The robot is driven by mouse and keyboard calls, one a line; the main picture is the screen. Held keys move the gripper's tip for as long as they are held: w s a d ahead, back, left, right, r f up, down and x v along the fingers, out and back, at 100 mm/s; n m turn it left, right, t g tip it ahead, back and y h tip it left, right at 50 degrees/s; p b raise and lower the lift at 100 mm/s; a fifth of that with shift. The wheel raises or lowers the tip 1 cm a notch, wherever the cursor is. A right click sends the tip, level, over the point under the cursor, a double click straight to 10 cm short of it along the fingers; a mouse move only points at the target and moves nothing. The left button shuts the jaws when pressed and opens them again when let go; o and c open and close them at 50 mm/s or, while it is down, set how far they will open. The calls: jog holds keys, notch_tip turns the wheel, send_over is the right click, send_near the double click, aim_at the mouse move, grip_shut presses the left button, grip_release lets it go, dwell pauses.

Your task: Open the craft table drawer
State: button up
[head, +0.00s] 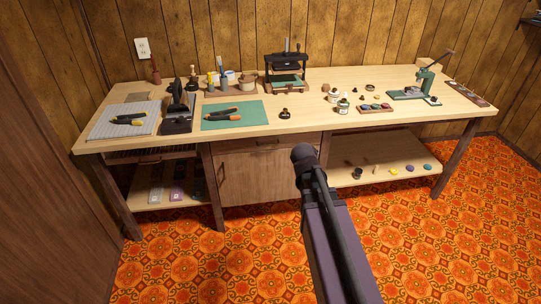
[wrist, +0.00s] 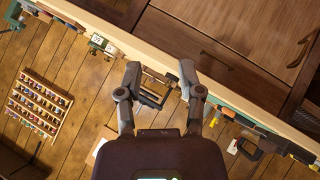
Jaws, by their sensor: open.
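The craft table (head: 305,112) has a light wood top and stands against the panelled wall. Its drawer (head: 235,147) is a shallow brown front under the top, and looks shut. The dark drawer handle (head: 268,142) is a thin bar; it also shows in the wrist view (wrist: 217,60). A cabinet door is below the drawer. My gripper (wrist: 160,68) is open and empty in the wrist view, its fingers spread near the table edge, to the left of the handle in the picture and apart from it. In the head view my arm hides the gripper.
Cutting mats, tools, a press (head: 287,72), small bottles and a green hand press (head: 425,82) stand on the top. The cabinet door handle (head: 221,174) is below the drawer. A low shelf (head: 395,160) holds small items. Orange patterned floor in front is clear.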

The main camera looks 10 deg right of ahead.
jog(key=w+d+f+n+t+b, duration=0.2)
jog(key=w+f+n+t+b, duration=0.15)
jog(key=w+b, duration=0.4)
jog(key=n+t+y+b, duration=0.6)
jog(key=n+y+b, duration=0.7)
jog(key=n+b, duration=0.65)
send_near(269, 145)
jog(key=s+d+m+b, duration=0.2)
jog(key=s+b, duration=0.1)
jog(key=shift+s+a+f, duration=0.1)
jog(key=shift+a+f, duration=0.15)
jog(key=shift+f, duration=0.15)
jog(key=p+x, duration=0.2)
jog(key=x, duration=1.1)
jog(key=shift+w+p, duration=0.35)
jog(key=shift+w, duration=0.1)
